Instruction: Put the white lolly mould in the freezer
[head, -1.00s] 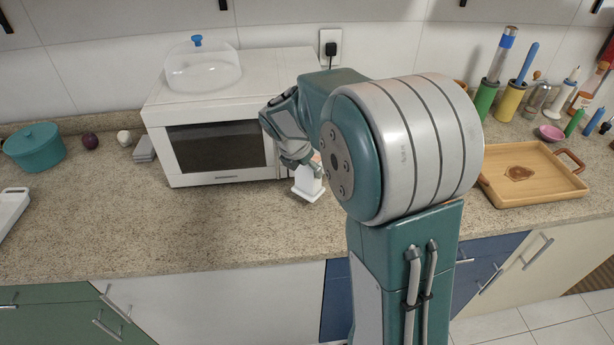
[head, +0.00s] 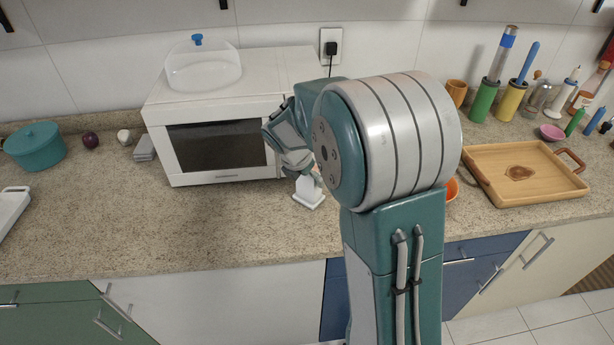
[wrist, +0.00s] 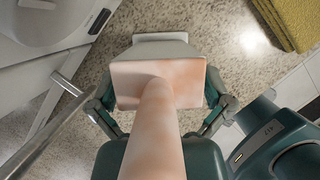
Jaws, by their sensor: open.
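The white lolly mould (head: 309,191) stands on the counter in front of the microwave's right end, partly hidden by my arm. In the wrist view a pale, pinkish handle and plate (wrist: 157,88) rise towards the camera above a white base (wrist: 160,38); this looks like the mould seen from above. My gripper (wrist: 158,108) is open, with one finger on each side of the plate. I cannot tell whether the fingers touch it. In the head view my gripper (head: 303,172) is just above the mould. No freezer can be made out for certain.
A white microwave (head: 218,148) with a clear dome (head: 203,70) on top stands behind. A teal pot (head: 36,147) is at left. A wooden tray (head: 525,172) and an orange bowl (head: 452,189) are right of my arm. The front left counter (head: 160,225) is clear.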

